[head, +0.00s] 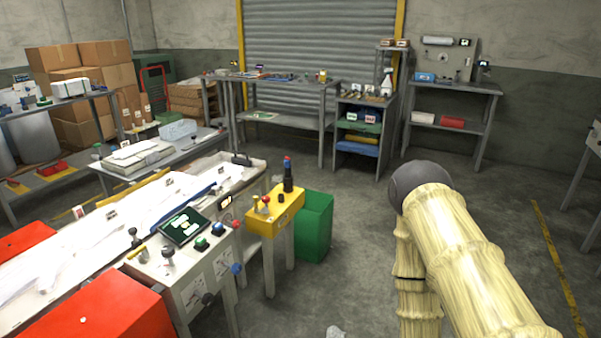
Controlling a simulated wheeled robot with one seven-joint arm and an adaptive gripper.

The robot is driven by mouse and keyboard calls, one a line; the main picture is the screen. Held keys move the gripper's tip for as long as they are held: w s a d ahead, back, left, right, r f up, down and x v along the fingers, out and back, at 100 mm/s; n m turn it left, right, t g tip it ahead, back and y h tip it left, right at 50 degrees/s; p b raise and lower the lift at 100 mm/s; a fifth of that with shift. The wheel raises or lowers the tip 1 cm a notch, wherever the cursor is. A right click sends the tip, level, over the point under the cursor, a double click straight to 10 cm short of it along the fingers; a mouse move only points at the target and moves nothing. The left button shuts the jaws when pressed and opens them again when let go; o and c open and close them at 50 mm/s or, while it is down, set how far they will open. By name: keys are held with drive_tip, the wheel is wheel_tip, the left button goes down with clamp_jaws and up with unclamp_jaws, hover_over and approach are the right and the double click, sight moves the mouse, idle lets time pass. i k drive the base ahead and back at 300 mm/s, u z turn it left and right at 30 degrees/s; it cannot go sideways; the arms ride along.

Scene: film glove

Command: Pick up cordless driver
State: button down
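I cannot pick out a cordless driver with certainty. Small tools lie on the back workbench (285,80), too small to tell apart. A dark upright item with a blue and red top (287,176) stands at the back of the yellow control box (275,210); I cannot tell what it is. My arm, in a pale yellow wrinkled cover with a dark grey joint, fills the lower right. My gripper is not in view.
A machine with white film and a control panel (185,229) fills the left, with red blocks (112,308) in front. A green bin (315,228) stands beside the yellow box. Shelves (455,90) stand along the back wall. The middle and right floor is mostly clear.

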sight(287, 163)
drive_tip(key=u, duration=0.25)
drive_tip(key=i, duration=2.45)
drive_tip(key=z, duration=0.45)
